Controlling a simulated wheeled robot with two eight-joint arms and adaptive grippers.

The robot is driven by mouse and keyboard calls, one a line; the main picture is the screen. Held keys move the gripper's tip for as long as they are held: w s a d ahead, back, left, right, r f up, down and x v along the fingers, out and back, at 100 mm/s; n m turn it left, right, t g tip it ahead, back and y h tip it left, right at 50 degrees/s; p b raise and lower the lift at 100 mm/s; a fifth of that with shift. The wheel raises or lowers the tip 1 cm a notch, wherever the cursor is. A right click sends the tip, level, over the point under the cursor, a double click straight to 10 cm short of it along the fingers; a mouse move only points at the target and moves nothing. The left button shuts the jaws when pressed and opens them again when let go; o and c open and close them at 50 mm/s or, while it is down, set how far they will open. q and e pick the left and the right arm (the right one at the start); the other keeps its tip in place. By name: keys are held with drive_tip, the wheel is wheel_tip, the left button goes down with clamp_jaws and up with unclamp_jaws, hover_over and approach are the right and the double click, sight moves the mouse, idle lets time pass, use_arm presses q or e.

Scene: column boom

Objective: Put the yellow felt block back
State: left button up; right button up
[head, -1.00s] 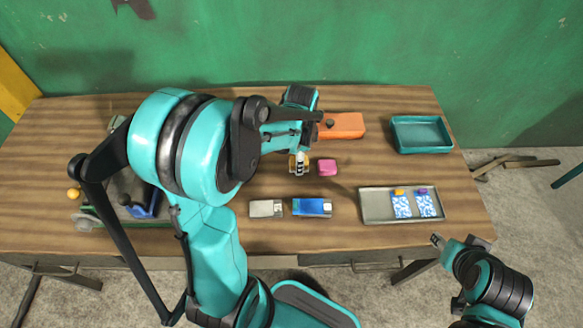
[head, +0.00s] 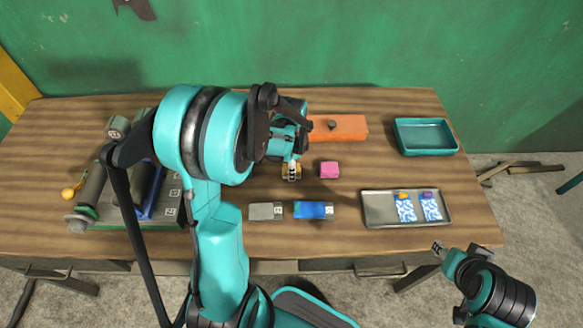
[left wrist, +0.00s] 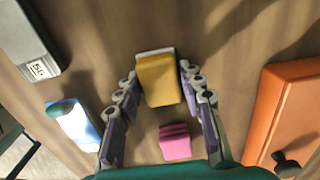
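The yellow felt block (head: 291,176) is on the wooden table, left of the pink block (head: 329,169). In the left wrist view the yellow felt block (left wrist: 158,80) shows a pale layer along its far edge and sits between the fingertips of my left gripper (left wrist: 158,70). The fingers are spread, with a narrow gap seeming to show beside the block; contact is unclear. In the head view my left gripper (head: 290,160) is just over the block and partly covers it. My right gripper (head: 438,247) is off the table's front right edge, too small to read.
A grey box (head: 266,211) and a blue box (head: 313,210) lie in front. A grey tray (head: 380,221) at right holds two patterned packets with small orange and purple pieces. A teal tray (head: 425,150) and an orange box (head: 345,127) are behind. A roller rack (head: 110,217) is left.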

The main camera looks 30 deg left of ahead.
use_arm(q)
drive_tip(key=o, duration=0.4)
drive_tip(key=shift+o, duration=0.2)
drive_tip(key=shift+r, duration=0.1)
drive_tip(key=shift+r+p, duration=0.35)
drive_tip(key=shift+r, duration=0.05)
wheel_tip(320, 180, up, 11)
drive_tip(key=p, duration=0.4)
drive_tip(key=s+d+r+n+t, duration=0.7)
drive_tip(key=s+d+n, duration=0.3)
drive_tip(key=s+n, duration=0.1)
drive_tip(key=shift+d+n, duration=0.3)
